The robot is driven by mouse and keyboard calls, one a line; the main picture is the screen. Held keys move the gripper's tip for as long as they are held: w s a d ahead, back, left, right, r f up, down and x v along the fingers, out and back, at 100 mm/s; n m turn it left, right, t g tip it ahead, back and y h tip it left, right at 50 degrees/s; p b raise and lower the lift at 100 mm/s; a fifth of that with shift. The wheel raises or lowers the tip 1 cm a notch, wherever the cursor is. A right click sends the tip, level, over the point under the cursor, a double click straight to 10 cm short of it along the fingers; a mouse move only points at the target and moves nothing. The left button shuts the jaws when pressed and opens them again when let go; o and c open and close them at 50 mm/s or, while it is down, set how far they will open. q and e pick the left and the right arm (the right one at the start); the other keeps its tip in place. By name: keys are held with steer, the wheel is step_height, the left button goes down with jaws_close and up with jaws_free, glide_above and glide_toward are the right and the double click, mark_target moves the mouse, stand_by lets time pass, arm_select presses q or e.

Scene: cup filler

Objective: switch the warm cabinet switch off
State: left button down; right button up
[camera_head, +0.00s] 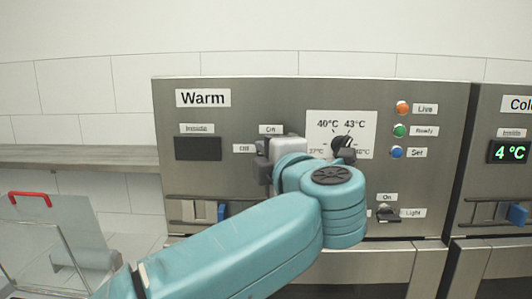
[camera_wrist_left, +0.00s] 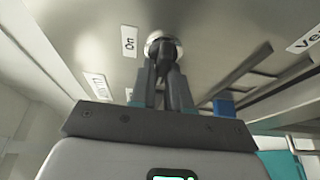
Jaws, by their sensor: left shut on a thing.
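The warm cabinet (camera_head: 230,100) has a grey metal front with a "Warm" sign. Its switch sits by the small "On" (camera_head: 270,129) and "Off" (camera_head: 244,148) labels; in the head view my gripper hides most of it. In the left wrist view the switch (camera_wrist_left: 163,40) shows as a round metal collar beside the "On" label. My left gripper (camera_head: 265,160) is at the switch, its fingers (camera_wrist_left: 167,72) closed on the switch's lever just in front of the collar. The cabinet's "Inside" display (camera_head: 198,148) is dark. My right gripper is not in view.
A temperature dial (camera_head: 343,143) sits close to the right of my gripper. Live, Ready and Set buttons (camera_head: 400,130) and a light switch (camera_head: 388,214) are further right. A blue-marked latch (camera_head: 222,211) is below. The cold cabinet (camera_head: 490,185) stands at the right.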

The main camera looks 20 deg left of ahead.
arm_select(q)
steer(key=shift+r, duration=0.15)
steer(key=c, duration=1.2)
jaws_free()
steer(key=shift+o, duration=0.2)
steer(key=b+v, duration=0.3)
steer(key=v, duration=1.3)
steer(key=shift+b, duration=0.4)
steer(key=shift+d, duration=0.1)
